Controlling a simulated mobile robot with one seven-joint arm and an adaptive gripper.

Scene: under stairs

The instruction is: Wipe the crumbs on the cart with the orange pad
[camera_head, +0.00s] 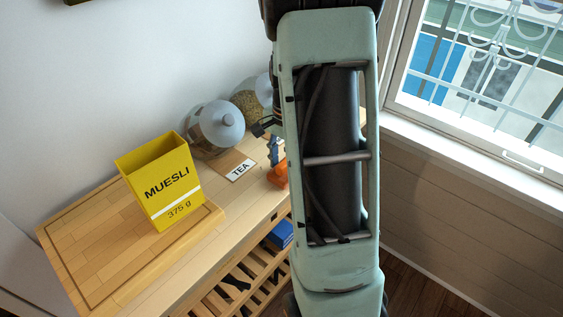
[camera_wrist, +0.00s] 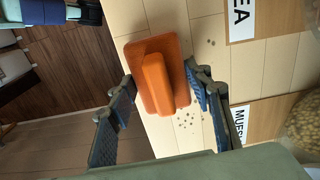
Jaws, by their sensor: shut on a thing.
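The orange pad (camera_wrist: 140,50), with a raised block handle (camera_wrist: 157,83), lies on the light wooden cart top (camera_wrist: 205,25). The crumbs cannot be made out there.
A yellow muesli box (camera_head: 161,181) stands on a cutting board (camera_head: 84,236) at the left of the cart. A blue item (camera_head: 280,234) sits on the slatted shelf below. The window is at right.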

